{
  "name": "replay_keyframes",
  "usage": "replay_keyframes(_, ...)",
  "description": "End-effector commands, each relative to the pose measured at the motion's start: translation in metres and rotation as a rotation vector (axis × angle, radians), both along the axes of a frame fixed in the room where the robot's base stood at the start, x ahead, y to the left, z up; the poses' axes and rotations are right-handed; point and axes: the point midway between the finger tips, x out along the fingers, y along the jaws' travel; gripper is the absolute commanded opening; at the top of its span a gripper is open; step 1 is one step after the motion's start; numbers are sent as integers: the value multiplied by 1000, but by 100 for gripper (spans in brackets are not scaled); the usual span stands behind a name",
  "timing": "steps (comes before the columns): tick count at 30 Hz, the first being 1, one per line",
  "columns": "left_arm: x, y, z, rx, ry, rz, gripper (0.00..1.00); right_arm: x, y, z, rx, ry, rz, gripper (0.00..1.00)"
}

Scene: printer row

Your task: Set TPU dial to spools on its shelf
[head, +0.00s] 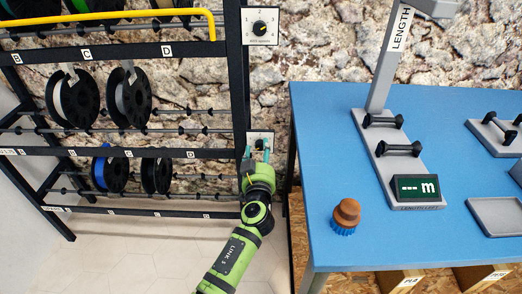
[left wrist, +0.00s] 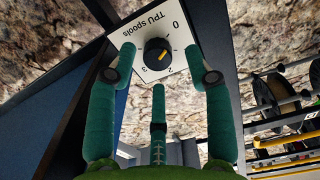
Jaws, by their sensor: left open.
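The TPU spools dial shows in the left wrist view as a black knob (left wrist: 158,56) on a white plate (left wrist: 134,33). Its yellow pointer slants up and right, towards the 0 side; 2 and 3 also show. In the head view the dial plate (head: 268,135) is on the rack's right post, partly hidden by my left gripper (head: 256,156). That gripper is open, its fingers spread around the knob and apart from it. The lower shelf holds two spools, one blue and black (head: 100,174), one black (head: 156,175). My right gripper is out of view.
Another dial (head: 262,26) is higher on the same post. The middle shelf holds two spools (head: 72,98). A blue table (head: 325,130) stands close right of my left arm, with a length counter (head: 417,188) and a brown-and-blue knob-like object (head: 346,215).

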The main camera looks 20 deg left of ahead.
Motion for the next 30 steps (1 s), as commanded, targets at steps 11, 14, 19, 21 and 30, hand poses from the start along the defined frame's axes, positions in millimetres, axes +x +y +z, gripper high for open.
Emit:
replay_keyframes(11, 13, 4, -1, 0, 1, -1, 52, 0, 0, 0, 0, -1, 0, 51)
replay_keyframes(14, 13, 4, -1, 0, 1, -1, 40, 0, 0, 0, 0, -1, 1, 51)
replay_keyframes(19, 13, 4, -1, 0, 1, 0, 0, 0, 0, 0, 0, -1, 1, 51)
replay_keyframes(21, 13, 4, 0, 0, 0, 0, 0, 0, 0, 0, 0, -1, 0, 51)
replay_keyframes(30, 14, 4, 1, 27, 5, 1, 0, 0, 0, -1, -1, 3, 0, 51)
